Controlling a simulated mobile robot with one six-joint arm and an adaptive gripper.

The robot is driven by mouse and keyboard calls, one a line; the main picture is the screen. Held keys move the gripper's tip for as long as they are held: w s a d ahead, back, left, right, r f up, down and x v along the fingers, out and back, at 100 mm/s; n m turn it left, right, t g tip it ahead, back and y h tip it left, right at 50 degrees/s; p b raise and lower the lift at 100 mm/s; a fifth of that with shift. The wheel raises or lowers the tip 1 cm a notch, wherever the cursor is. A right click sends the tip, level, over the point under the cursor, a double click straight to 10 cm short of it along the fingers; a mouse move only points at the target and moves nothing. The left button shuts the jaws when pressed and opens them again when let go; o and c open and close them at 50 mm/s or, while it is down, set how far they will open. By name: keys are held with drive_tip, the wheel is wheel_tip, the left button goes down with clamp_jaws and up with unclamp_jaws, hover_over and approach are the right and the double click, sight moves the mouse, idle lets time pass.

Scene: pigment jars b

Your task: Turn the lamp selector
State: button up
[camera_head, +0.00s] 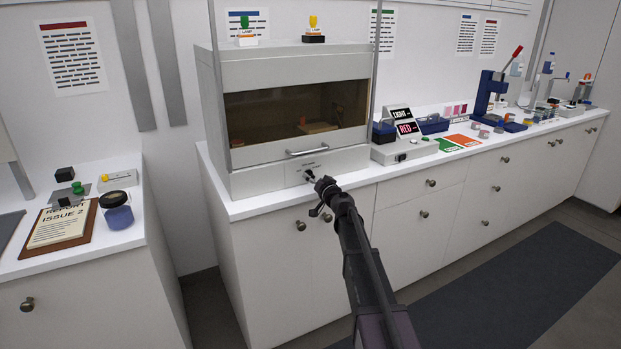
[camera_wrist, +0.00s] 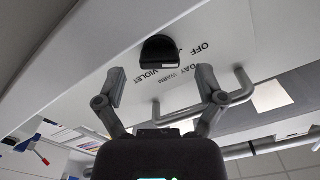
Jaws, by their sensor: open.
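The lamp selector is a black knob (camera_wrist: 172,52) on a pale panel. Labels OFF, DAY, WARM and VIOLET are printed beside it in the wrist view. My gripper (camera_wrist: 160,84) is open and empty. The knob appears apart from both fingers. In the head view my gripper (camera_head: 322,187) is just in front of the booth panel.
A bar handle (camera_head: 308,150) is on the booth front above the selector; in the wrist view the handle (camera_wrist: 241,92) runs close to the right finger. A box with LIGHT and RED signs (camera_head: 404,150) stands right of the booth. A jar (camera_head: 117,212) stands on the left counter.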

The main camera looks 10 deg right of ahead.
drive_tip(key=shift+x, duration=0.9)
drive_tip(key=c, duration=1.2)
drive_tip(key=shift+o, duration=0.3)
drive_tip(key=shift+a, duration=0.1)
